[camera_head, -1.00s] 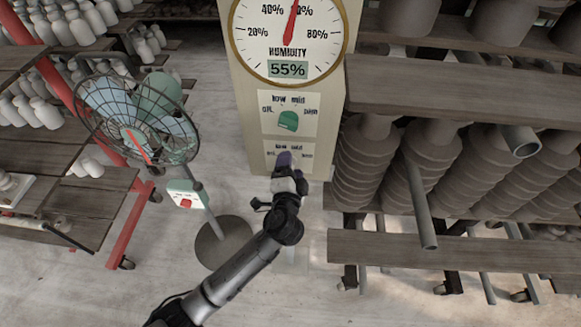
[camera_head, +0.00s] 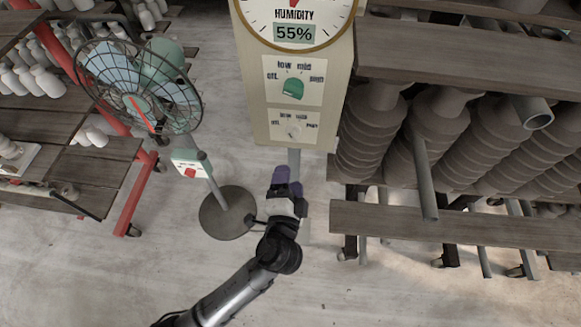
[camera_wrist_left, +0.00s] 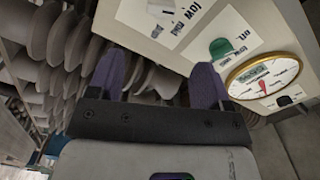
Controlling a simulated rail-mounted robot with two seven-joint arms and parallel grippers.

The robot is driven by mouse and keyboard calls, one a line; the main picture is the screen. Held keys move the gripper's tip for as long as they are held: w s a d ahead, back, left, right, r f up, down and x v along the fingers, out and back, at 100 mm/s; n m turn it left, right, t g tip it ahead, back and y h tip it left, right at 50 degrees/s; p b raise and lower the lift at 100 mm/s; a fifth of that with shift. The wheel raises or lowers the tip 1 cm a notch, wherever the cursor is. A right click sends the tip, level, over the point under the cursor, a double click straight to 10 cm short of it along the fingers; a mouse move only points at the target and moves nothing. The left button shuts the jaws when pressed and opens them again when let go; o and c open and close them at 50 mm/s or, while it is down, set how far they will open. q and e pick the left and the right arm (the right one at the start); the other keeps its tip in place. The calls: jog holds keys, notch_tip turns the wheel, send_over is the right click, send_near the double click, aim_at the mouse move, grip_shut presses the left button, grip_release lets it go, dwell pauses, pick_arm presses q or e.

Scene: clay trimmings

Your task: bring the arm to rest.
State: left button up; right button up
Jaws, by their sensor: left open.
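My left gripper (camera_head: 285,182) has purple fingertips and is below and in front of the cream control panel (camera_head: 258,95), apart from it. In the left wrist view its two purple fingers (camera_wrist_left: 158,82) stand apart with nothing between them. The panel carries a green knob (camera_head: 292,88) and, under it, a pale knob (camera_head: 295,131). The green knob also shows in the left wrist view (camera_wrist_left: 221,48). The right gripper is in neither view.
A humidity dial (camera_head: 295,15) reading 55% tops the panel. A fan (camera_head: 140,88) on a round base (camera_head: 228,212) stands left of my arm. Shelves (camera_head: 450,70) with grey ribbed pots are at the right. The floor in front is clear.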

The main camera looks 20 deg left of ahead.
pick_arm(q)
jog(key=shift+s+d, duration=0.1)
jog(key=shift+s, duration=0.25)
dwell(0.4)
